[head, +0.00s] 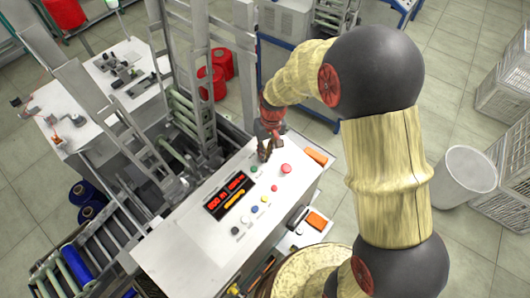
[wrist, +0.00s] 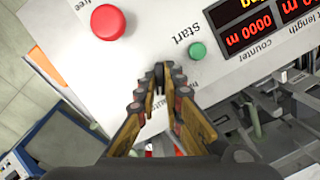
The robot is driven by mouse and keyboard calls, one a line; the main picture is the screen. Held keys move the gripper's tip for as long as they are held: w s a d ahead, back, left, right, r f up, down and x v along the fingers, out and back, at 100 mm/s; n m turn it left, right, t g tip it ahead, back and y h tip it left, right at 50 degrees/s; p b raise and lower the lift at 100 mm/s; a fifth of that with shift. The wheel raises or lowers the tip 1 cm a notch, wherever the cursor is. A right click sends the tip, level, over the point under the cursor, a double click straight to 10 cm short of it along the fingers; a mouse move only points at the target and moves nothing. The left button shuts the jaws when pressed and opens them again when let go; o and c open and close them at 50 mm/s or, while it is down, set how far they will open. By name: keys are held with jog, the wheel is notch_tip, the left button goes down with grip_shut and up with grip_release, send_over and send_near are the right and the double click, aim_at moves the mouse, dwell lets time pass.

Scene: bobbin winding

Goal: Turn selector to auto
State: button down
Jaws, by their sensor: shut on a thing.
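The white control panel (head: 185,245) slopes below my gripper (head: 264,154). My gripper's fingers point down at the panel's upper edge, between the green start button (head: 253,169) and the large red button (head: 286,169). In the wrist view my gripper (wrist: 160,76) has its fingertips nearly together on a small dark piece, which appears to be the selector. The green button (wrist: 197,50) and red button (wrist: 107,22) stand clear on either side of the fingertips.
Red-lit displays (head: 227,195) and a row of small coloured buttons (head: 255,209) lie lower on the panel. Metal uprights (head: 200,80) of the machine stand to the left of my gripper. A white bin (head: 465,172) stands on the floor at right.

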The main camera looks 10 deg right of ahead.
dwell(0.4)
jog(key=c, duration=1.9)
grip_release()
jog(key=r, duration=0.4)
jog(key=d+r, duration=0.1)
jog(key=r, duration=0.7)
jog(key=shift+w+d, duration=0.15)
jog(key=shift+d, duration=0.05)
jog(key=shift+m, duration=0.3)
